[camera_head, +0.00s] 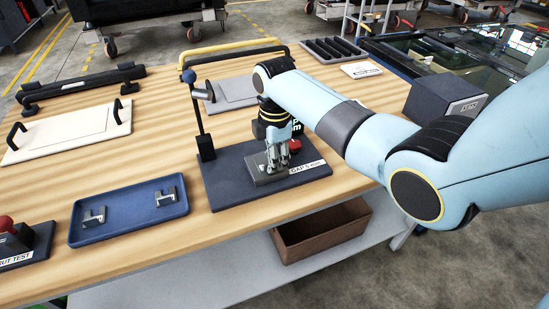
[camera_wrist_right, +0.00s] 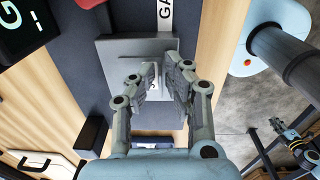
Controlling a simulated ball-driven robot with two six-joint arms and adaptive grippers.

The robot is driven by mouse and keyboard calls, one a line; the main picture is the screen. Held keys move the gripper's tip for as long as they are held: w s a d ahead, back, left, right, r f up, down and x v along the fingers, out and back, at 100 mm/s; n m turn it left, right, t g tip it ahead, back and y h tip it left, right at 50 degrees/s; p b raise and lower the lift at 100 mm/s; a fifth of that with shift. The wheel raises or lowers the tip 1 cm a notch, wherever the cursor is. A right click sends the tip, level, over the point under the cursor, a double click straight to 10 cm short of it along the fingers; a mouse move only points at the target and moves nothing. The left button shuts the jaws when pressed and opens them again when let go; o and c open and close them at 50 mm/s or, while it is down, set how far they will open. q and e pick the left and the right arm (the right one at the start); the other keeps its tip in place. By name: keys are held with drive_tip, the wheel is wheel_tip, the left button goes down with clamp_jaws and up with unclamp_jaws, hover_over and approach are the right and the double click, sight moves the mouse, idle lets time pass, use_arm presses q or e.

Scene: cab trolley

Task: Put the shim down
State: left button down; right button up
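My right gripper (camera_head: 277,165) points down over a grey metal block (camera_head: 265,177) on the dark gauge base (camera_head: 235,190), which has a white label. In the right wrist view, its fingers (camera_wrist_right: 162,72) close around a small pale upright piece (camera_wrist_right: 153,84), seemingly the shim's tab. The shim's lower part is hidden or blends with the grey block, so I cannot tell whether it rests there. Two similar grey metal pieces, one on the left (camera_head: 95,216) and one on the right (camera_head: 166,197), lie in the blue tray (camera_head: 122,226). My left gripper is not in view.
A post with a blue knob (camera_head: 188,76) rises at the base's back left. A red button (camera_head: 295,145) is close to my right gripper. A box with a red button (camera_head: 8,226) stands at the front left. Bare wood lies between tray and white panel (camera_head: 65,137).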

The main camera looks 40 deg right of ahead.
drive_tip(key=shift+o, duration=1.2)
wheel_tip(320, 180, up, 12)
drive_tip(key=shift+s+r, duration=0.1)
